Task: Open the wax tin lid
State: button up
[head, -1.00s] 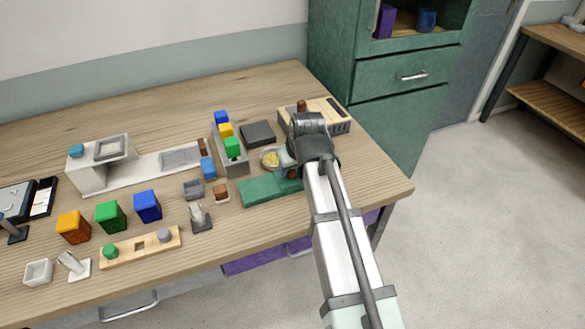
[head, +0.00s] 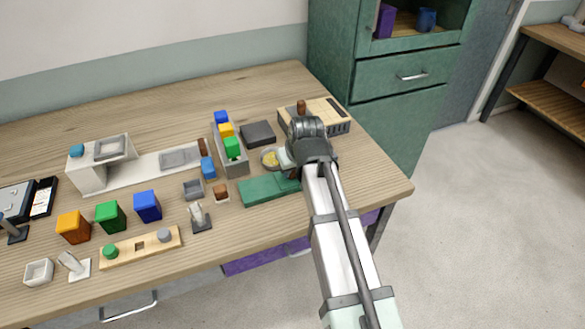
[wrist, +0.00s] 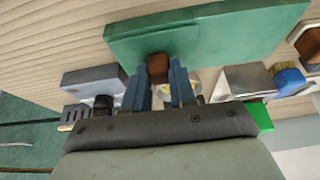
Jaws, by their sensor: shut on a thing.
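The wax tin (head: 270,159) is a small round tin on the table, with yellow wax showing inside. A pale lid (head: 286,157) stands raised at its right side, partly hidden by my wrist. My gripper (wrist: 159,76) is just right of the tin in the head view, low over the table. In the wrist view its two blue-grey fingers are on either side of a small brown knob (wrist: 157,68), which seems to belong to the lid. The yellow wax also shows behind the fingers in the wrist view (wrist: 172,92); most of the tin is hidden there.
A green slab (head: 262,190) lies in front of the tin. A wooden-topped box (head: 325,115) stands behind my gripper. Bare table lies at right.

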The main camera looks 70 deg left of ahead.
grip_shut()
jog(key=s, duration=0.8)
jog(key=o, duration=0.8)
grip_release()
jog(key=shift+o, duration=0.2)
